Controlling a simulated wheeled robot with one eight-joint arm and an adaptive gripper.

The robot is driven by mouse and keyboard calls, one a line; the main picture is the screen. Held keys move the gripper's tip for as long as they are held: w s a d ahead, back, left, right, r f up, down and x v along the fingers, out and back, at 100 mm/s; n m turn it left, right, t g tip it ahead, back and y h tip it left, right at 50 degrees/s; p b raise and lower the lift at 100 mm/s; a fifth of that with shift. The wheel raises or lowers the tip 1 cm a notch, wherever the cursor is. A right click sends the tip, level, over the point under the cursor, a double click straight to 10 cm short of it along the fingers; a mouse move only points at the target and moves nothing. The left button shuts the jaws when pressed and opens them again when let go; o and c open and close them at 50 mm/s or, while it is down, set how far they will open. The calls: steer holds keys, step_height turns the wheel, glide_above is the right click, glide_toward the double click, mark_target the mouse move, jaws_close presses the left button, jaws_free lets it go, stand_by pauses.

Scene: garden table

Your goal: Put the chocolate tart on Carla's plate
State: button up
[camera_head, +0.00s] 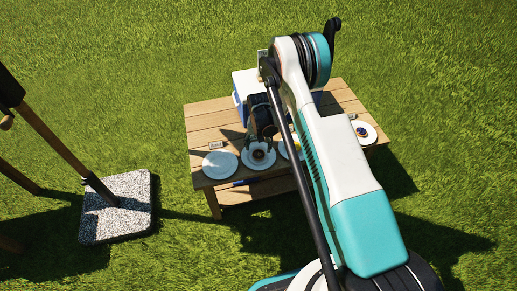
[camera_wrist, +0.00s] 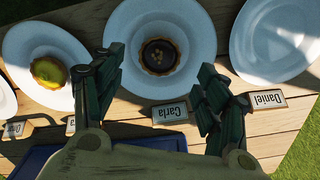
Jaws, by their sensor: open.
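The chocolate tart (camera_wrist: 159,55), dark with a golden crust and small pale bits on top, lies in the middle of a white plate (camera_wrist: 199,33). The name card reading Carla (camera_wrist: 170,112) lies beside that plate, upside down in the wrist view. In the head view the tart (camera_head: 259,152) shows on the second plate from the left. My gripper (camera_wrist: 161,72) is open and empty, its two green fingers apart on either side of the tart. In the head view my gripper (camera_head: 257,138) is just behind and above that plate.
An empty plate (camera_wrist: 275,40) with the Daniel card (camera_wrist: 265,100) is to the right. A plate (camera_wrist: 22,40) with a yellow-green tart (camera_wrist: 49,72) is to the left. A blue-and-white box (camera_head: 240,84) stands at the table's back. A parasol base (camera_head: 118,207) stands on the grass.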

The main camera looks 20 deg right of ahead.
step_height(320, 180, up, 6)
steer(key=p, duration=0.2)
step_height(320, 180, up, 17)
steer(key=n+t, duration=0.1)
glide_above(259, 154)
steer(key=s+r+n+t, duration=0.1)
steer(key=s+r, duration=0.3)
steer(key=r, duration=0.3)
steer(key=s+r+t, duration=0.1)
steer(key=s+r, duration=0.3)
steer(key=r, duration=0.4)
steer(key=s+r+n+t, duration=0.1)
steer(key=s+r+t, duration=0.1)
steer(key=s+r, duration=0.9)
steer(key=s+n+t, duration=0.1)
steer(key=s+t, duration=0.1)
steer(key=s, duration=1.2)
steer(key=shift+s+f+n, duration=0.25)
steer(key=shift+f+n, duration=0.05)
steer(key=shift+f, duration=0.1)
